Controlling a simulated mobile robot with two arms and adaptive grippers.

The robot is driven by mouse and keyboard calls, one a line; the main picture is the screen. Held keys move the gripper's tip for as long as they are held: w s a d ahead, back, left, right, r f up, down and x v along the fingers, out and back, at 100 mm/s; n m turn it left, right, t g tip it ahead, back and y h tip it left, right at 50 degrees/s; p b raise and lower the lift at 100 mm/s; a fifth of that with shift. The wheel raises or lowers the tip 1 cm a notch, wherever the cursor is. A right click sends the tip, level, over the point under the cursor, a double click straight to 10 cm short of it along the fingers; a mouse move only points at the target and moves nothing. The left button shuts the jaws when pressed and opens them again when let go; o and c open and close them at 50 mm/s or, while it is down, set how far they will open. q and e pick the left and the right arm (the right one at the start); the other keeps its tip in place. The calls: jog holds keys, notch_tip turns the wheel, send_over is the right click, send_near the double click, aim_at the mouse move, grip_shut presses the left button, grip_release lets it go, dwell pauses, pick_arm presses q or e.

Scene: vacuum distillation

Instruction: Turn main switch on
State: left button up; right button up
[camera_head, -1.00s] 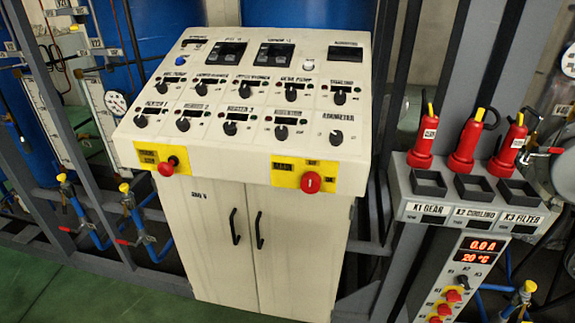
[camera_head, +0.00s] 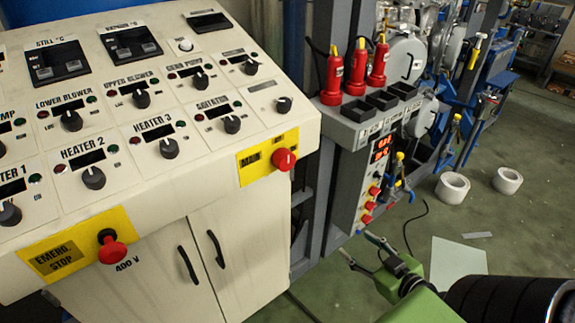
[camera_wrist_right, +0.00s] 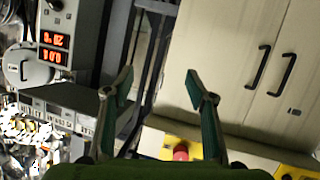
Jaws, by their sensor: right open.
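The main switch is a red knob (camera_head: 284,160) on a yellow plate (camera_head: 258,165) at the right front of the cream control console (camera_head: 150,200). The knob (camera_wrist_right: 181,152) also shows low in the right wrist view, between the finger bases and beyond them. Which way it is set is too small to tell. My right gripper (camera_head: 358,246) is open and empty, right of and below the knob, clear of the console. In the right wrist view its spread fingers (camera_wrist_right: 160,85) have nothing between them. My left gripper is not in view.
A red emergency stop (camera_head: 112,250) sits on the console's left front. Cabinet doors with black handles (camera_head: 188,264) lie below. A grey rack (camera_head: 372,120) with red plugs (camera_head: 356,68) and a lit red display (camera_head: 381,148) stands at right. White rolls (camera_head: 453,187) lie on the green floor.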

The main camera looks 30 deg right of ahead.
jog(key=w+a+r+n+t+y, duration=0.1)
jog(key=a+r, duration=0.1)
jog(key=r, duration=0.5)
jog(key=w+a+r+n+t+y, duration=0.1)
jog(key=a+r+t, duration=0.15)
jog(key=r, duration=0.45)
jog(key=y, duration=0.2)
send_near(288, 162)
jog(key=s, duration=0.4)
jog(key=shift+n+t, duration=0.25)
jog(key=shift+n, duration=0.15)
jog(key=w+p, duration=0.2)
jog(key=w, duration=0.2)
jog(key=w+p, duration=0.2)
jog(key=w, duration=0.2)
jog(key=w+a+p, duration=0.1)
jog(key=w+p, duration=0.1)
jog(key=w, duration=0.2)
jog(key=shift+w+f+p, duration=0.15)
jog(key=shift+w+p, duration=0.05)
jog(key=shift+p, duration=0.2)
jog(key=shift+w+f, duration=0.15)
jog(key=shift+w, duration=0.4)
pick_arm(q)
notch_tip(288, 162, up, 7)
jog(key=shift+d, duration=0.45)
pick_arm(e)
jog(key=shift+a, duration=0.1)
jog(key=c, duration=1.1)
